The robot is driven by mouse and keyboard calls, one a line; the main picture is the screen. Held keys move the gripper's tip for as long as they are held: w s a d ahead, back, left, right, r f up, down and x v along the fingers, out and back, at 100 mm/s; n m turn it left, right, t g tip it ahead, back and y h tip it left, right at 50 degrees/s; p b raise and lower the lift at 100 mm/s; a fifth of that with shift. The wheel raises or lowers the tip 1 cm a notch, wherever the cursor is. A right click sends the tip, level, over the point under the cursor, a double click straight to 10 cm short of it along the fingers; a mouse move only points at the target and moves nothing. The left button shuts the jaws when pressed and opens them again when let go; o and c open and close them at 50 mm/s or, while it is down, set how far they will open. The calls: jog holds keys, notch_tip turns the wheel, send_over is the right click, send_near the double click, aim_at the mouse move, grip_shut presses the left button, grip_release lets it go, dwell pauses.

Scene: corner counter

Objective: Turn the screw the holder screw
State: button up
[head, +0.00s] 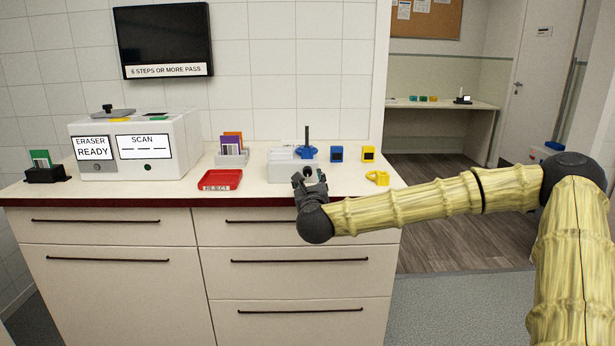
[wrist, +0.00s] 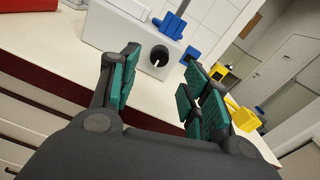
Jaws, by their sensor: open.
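A pale grey holder block (head: 283,168) stands on the counter near its front edge. A blue part with a dark upright rod (head: 306,152) is at its top right; the blue part also shows in the wrist view (wrist: 172,27). In the wrist view, the block (wrist: 115,35) has a round black feature with a light centre (wrist: 159,56) on its front face. I cannot tell if this is the screw. My gripper (head: 310,178) is in front of the block. In the wrist view its green-padded fingers (wrist: 158,82) are open and empty, with the round feature beyond the gap.
A red tray (head: 220,180) lies left of the block. A blue cube (head: 336,154), a yellow cube (head: 368,153) and a yellow looped part (head: 377,178) are to its right. A white machine (head: 135,143) reading "READY" stands at the left.

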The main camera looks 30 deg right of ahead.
aim_at(308, 173)
jog(key=shift+x, duration=3.1)
grip_shut()
